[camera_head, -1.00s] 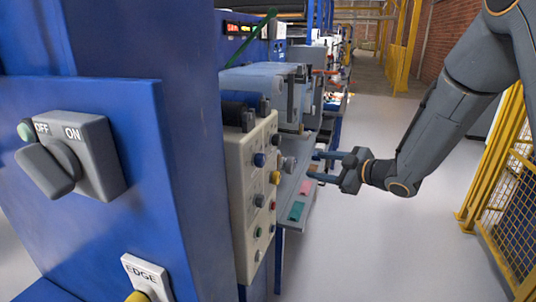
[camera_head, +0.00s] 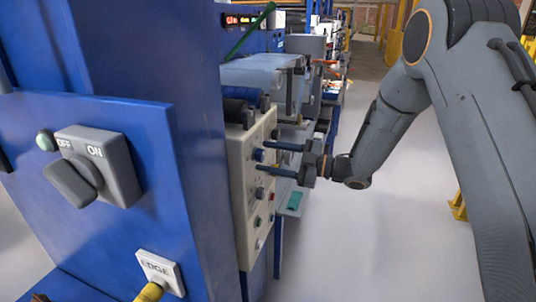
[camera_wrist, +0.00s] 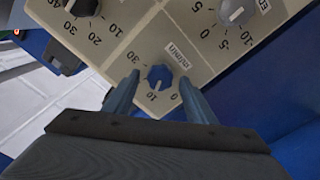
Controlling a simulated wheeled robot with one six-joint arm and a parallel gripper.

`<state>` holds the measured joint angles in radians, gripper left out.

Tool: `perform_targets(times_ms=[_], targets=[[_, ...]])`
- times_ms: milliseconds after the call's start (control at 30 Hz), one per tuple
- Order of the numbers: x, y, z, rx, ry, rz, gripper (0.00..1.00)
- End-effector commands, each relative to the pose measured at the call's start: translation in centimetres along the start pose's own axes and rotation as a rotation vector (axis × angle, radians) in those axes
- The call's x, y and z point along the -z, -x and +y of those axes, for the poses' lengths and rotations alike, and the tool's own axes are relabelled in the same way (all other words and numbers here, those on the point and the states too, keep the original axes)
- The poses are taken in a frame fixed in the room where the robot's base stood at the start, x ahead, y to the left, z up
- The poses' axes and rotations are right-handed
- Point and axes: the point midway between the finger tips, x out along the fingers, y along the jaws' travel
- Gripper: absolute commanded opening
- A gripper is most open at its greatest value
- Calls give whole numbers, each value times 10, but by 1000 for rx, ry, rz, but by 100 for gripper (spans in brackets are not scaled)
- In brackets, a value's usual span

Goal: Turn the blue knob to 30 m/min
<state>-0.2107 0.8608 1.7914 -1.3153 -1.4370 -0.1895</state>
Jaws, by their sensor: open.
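The blue knob (camera_wrist: 160,74) is on a beige panel (camera_wrist: 135,30), beside a "m/min" label and a scale with 0, 10 and 30 readable. Its white pointer line faces about the 10 mark. In the head view the blue knob (camera_head: 259,155) is on the panel's side face. My gripper (camera_head: 263,157) is open, with its two fingers reaching toward the panel, one above and one below the knob. In the wrist view the fingers (camera_wrist: 158,80) flank the knob with gaps on both sides. Whether the fingertips touch the panel cannot be told.
A grey OFF/ON switch (camera_head: 97,165) is on the blue cabinet at left.

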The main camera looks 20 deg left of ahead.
Motion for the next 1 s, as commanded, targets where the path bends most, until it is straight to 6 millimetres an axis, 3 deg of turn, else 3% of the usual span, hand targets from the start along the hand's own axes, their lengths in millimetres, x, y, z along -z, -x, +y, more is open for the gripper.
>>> perform_targets(times_ms=[367, 600, 1000], targets=[[0, -6, 0, -1, -1, -1, 49], [0, -6, 0, -1, -1, -1, 10], [0, -6, 0, -1, -78, -1, 10]])
